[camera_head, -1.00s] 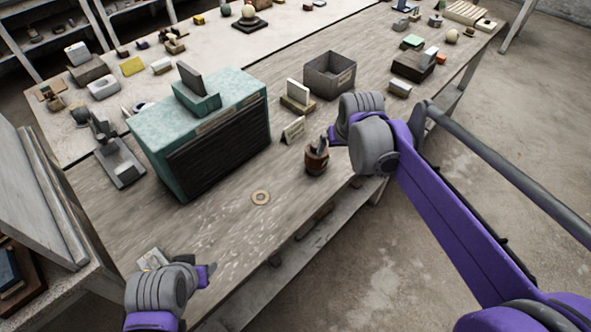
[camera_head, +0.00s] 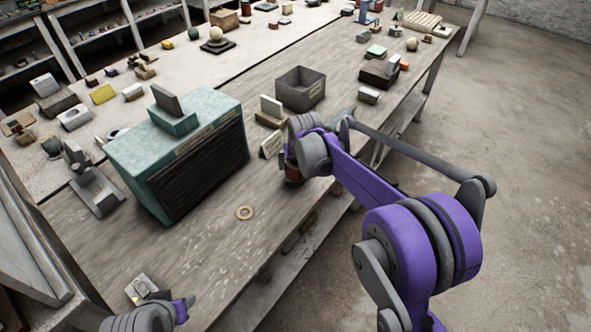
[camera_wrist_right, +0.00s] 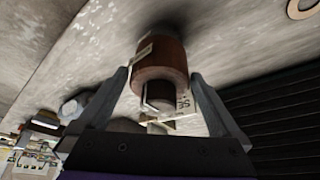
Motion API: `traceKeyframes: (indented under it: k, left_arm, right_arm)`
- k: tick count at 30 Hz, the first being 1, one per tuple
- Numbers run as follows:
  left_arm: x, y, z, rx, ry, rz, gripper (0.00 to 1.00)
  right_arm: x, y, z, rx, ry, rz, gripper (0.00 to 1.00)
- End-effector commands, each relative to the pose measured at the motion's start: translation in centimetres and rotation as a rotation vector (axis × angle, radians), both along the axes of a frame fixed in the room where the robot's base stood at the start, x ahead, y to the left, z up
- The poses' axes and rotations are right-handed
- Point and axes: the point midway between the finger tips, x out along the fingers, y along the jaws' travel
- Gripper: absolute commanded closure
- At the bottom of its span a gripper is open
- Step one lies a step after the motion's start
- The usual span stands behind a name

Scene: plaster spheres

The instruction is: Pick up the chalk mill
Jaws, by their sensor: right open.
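The chalk mill appears to be the reddish-brown round body with a dark top (camera_head: 292,174), standing near the front edge of the workbench. In the head view my right gripper (camera_head: 288,158) covers most of it. In the right wrist view the brown mill (camera_wrist_right: 160,58) shows between and beyond the two fingertips of my right gripper (camera_wrist_right: 160,82), which is open. A pale label is on its side. I cannot tell whether a finger touches it. My left gripper (camera_head: 182,306) is low at the bottom left, away from the mill; its jaws are unclear.
A teal cabinet (camera_head: 130,150) with dark slats stands left of the mill. A small card (camera_head: 270,145) stands close to the mill, with a grey open box (camera_head: 300,88) behind. A flat ring (camera_head: 245,212) lies in front of the cabinet. Bare bench surrounds the ring.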

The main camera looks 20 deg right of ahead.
Motion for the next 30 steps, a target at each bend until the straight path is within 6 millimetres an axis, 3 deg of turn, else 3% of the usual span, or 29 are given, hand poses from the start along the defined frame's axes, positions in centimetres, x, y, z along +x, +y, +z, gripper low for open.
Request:
traceKeyframes:
  k: [5, 13, 27, 30]
  left_arm:
    - [0.1, 0.0, 0.1, 0.000, -0.001, 0.000, 0.50]
    - [0.1, 0.0, 0.1, 0.000, -0.001, 0.000, 0.50]
    - [0.1, 0.0, 0.1, 0.000, -0.001, 0.000, 0.50]
    - [0.1, 0.0, 0.1, 0.000, -0.001, 0.000, 0.50]
  right_arm:
    - [0.8, -0.1, -1.9, 0.000, 0.000, 0.000, 0.00]
    - [0.9, -0.1, -2.2, 0.000, 0.000, 0.000, 0.00]
    - [0.9, -0.1, -2.1, 0.000, 0.000, 0.000, 0.85]
    - [0.9, -0.1, -2.1, 0.000, -0.001, 0.000, 0.86]
